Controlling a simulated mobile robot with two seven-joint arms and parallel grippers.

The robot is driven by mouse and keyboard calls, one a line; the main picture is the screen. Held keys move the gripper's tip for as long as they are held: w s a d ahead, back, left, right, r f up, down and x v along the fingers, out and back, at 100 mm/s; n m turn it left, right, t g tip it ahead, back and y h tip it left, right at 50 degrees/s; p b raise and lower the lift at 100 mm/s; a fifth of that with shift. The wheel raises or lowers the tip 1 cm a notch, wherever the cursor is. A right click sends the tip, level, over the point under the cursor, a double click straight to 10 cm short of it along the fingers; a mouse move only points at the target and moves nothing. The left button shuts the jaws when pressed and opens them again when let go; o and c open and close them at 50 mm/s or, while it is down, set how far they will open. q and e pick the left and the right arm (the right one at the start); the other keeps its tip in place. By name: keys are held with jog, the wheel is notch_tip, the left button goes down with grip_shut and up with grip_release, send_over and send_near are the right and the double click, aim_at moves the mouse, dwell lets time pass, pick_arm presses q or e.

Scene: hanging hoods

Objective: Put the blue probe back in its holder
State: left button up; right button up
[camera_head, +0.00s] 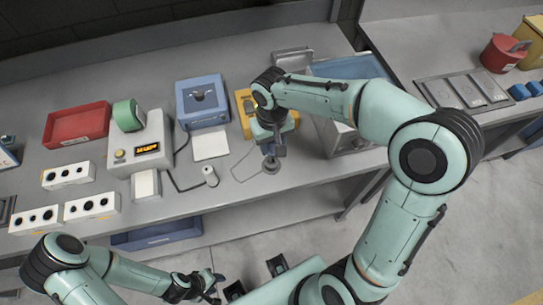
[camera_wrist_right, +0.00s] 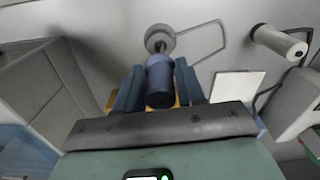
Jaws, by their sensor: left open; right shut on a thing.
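The blue probe (camera_wrist_right: 160,82) is between the two fingers of my right gripper (camera_wrist_right: 158,88) in the right wrist view, with a narrow metal part at its far end. A round grey disc (camera_wrist_right: 160,38) lies beyond that end; I cannot tell whether they touch. In the head view my right gripper (camera_head: 270,142) is shut above the table's front part, with the disc (camera_head: 271,166) just below it. A thin bent wire (camera_head: 236,170) shows beside the disc. Which thing is the holder is not clear. My left gripper (camera_head: 208,286) is open and empty, low in front of the table.
A yellow case (camera_head: 243,101) is partly hidden behind my right arm. A blue box (camera_head: 203,105), a white pad (camera_head: 210,145), a white cylinder (camera_head: 210,176) on a dark cable and a display unit (camera_head: 141,150) stand left of it. A metal box (camera_head: 325,140) is close on the right.

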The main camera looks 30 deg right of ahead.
aim_at(272, 157)
jog(key=shift+f+b, duration=0.3)
jog(key=shift+f, duration=3.1)
jog(key=shift+f, duration=0.15)
jog(key=o, duration=1)
jog(key=shift+o, duration=0.2)
notch_tip(272, 157, up, 12)
jog(key=shift+r+p, duration=0.2)
jog(key=shift+p, duration=0.5)
